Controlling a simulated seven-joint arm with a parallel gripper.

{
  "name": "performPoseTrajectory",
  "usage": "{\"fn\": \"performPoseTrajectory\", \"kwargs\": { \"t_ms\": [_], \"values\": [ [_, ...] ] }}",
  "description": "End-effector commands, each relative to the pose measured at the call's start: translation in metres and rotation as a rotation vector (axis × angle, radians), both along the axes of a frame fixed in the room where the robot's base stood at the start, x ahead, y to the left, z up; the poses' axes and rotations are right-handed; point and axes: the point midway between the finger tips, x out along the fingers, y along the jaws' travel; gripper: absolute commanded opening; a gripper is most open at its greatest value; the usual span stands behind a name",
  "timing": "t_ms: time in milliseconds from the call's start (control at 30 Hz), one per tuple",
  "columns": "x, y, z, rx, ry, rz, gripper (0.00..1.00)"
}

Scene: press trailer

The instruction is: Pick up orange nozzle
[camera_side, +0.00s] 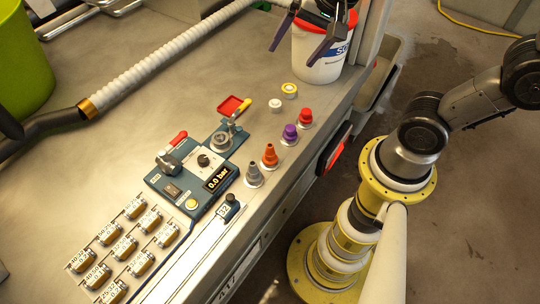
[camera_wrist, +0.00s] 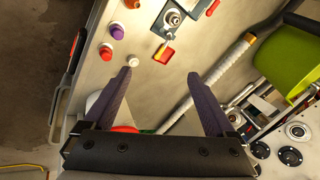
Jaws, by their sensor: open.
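The orange nozzle (camera_side: 270,156) stands upright in the side view, in a row of nozzles at the table's edge. A grey nozzle (camera_side: 254,175) is on one side of it and a purple nozzle (camera_side: 290,133) on the other, with a red nozzle (camera_side: 305,117) at the row's far end. In the wrist view only a bit of the orange nozzle (camera_wrist: 131,4) shows at the top edge. My gripper (camera_side: 294,55) is open and empty, above and beside a white bucket, well apart from the orange nozzle. Both fingers of my gripper (camera_wrist: 160,74) show in the wrist view.
The white bucket (camera_side: 322,68) with a red rim stands at the table's far end. A blue press unit (camera_side: 187,176) with a display lies left of the nozzles. A ribbed hose (camera_side: 150,68) crosses the table by a green bin (camera_side: 22,62).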

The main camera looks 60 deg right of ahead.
Motion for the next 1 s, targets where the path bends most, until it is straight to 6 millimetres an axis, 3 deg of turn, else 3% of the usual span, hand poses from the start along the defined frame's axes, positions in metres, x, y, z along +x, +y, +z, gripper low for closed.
{"fn": "performPoseTrajectory", "kwargs": {
  "t_ms": [33,133,233,333,500,1000],
  "values": [
    [0.017,0.007,-0.025,0.042,0.064,-0.083,0.9],
    [0.039,0.021,-0.077,0.099,0.179,-0.237,0.9],
    [0.045,0.032,-0.125,0.103,0.278,-0.307,0.9],
    [0.037,0.039,-0.162,0.075,0.365,-0.299,0.9],
    [0.024,0.043,-0.189,0.044,0.44,-0.282,0.9],
    [0.025,0.044,-0.266,0.043,0.441,-0.277,0.9]
  ]
}}
